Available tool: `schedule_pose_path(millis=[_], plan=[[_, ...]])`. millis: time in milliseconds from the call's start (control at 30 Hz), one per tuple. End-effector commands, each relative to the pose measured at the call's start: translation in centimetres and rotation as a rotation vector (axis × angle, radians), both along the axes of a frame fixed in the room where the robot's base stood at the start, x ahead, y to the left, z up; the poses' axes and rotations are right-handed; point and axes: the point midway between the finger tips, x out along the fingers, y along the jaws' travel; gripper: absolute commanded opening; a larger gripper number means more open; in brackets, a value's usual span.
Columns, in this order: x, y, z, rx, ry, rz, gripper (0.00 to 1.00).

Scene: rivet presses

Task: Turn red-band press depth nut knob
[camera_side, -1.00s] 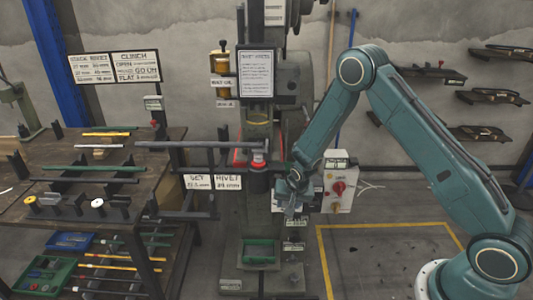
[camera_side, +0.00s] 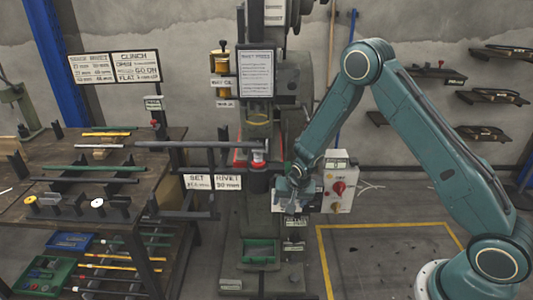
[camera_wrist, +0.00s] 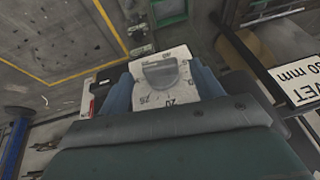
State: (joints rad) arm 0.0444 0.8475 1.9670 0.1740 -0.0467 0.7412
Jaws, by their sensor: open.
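The red-band press (camera_side: 258,128) stands upright in the middle of the side view, with red showing around its working head. In the wrist view a grey rounded knob (camera_wrist: 163,74) sits on a pale dial plate (camera_wrist: 160,100) marked with numbers, 20 and 25 among them. My gripper (camera_wrist: 163,84) has one blue-grey finger on each side of the dial, spread apart. I cannot tell whether either finger touches it. In the side view my gripper (camera_side: 291,196) is low at the press's right side, and the knob there is too small or hidden to make out.
A control box (camera_side: 338,188) with a red switch stands just right of my gripper. A workbench (camera_side: 60,195) with rods is at the left. A SET/RIVET sign (camera_side: 213,182) hangs before the press; its edge shows in the wrist view. Yellow-marked floor (camera_side: 385,260) is clear.

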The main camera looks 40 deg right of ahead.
Motion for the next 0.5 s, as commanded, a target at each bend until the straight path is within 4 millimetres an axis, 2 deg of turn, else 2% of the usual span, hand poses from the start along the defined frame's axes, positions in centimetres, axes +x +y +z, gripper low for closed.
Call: schedule_pose_path(millis=[500], plan=[[-2.2,1.2,5.7,0.001,-0.002,0.001,0.65]])
